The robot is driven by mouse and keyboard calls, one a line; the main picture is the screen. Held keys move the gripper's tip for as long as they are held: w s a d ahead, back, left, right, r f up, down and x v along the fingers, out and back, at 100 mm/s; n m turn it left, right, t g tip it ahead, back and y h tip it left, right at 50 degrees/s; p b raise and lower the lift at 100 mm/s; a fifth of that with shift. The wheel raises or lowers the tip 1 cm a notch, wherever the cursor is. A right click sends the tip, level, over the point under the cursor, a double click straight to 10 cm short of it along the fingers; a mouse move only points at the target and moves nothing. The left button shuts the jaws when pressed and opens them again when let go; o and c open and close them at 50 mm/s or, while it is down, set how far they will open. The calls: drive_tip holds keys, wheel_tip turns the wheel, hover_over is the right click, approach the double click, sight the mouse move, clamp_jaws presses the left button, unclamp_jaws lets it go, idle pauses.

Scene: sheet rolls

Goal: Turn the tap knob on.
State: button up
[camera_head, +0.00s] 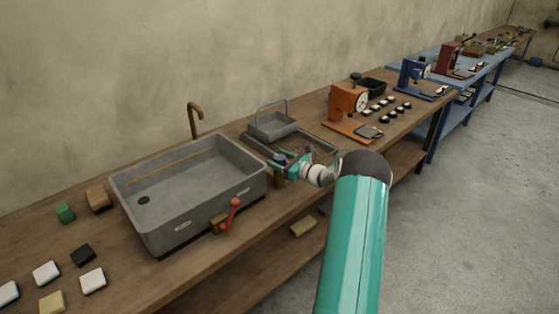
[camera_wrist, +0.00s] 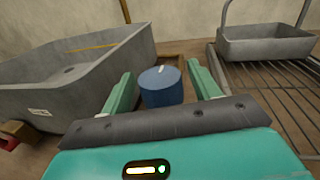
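A round blue knob (camera_wrist: 161,90) with a white mark on its top stands between my two fingers in the wrist view. My gripper (camera_wrist: 158,70) is open, with a finger on each side of the knob and gaps showing between. In the head view the knob (camera_head: 281,157) is partly hidden by my gripper (camera_head: 287,163), to the right of the grey sink (camera_head: 190,215). The sink also shows at the left of the wrist view (camera_wrist: 75,85). A brass tap spout (camera_head: 193,118) rises behind the sink.
A red lever (camera_head: 231,212) sticks out at the sink's front. A drying rack (camera_head: 318,146) with a grey basket (camera_head: 272,126) lies to the right of the knob. An orange machine (camera_head: 347,103) stands farther right. Several small blocks lie left of the sink.

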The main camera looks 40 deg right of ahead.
drive_tip(key=c, duration=0.8)
drive_tip(key=shift+c, duration=0.2)
drive_tip(key=shift+m+h, duration=0.3)
drive_tip(key=shift+h, duration=0.1)
drive_tip(key=m+h, duration=0.1)
drive_tip(key=h, duration=0.2)
drive_tip(key=m+h, duration=0.2)
drive_tip(key=h, duration=0.1)
drive_tip(key=shift+a+m, duration=0.1)
drive_tip(key=shift+m, duration=0.2)
drive_tip(key=shift+m+h, duration=0.8)
drive_tip(key=shift+h, duration=0.3)
drive_tip(key=o, duration=1)
drive_tip(key=shift+c, duration=0.2)
drive_tip(key=shift+s, duration=0.15)
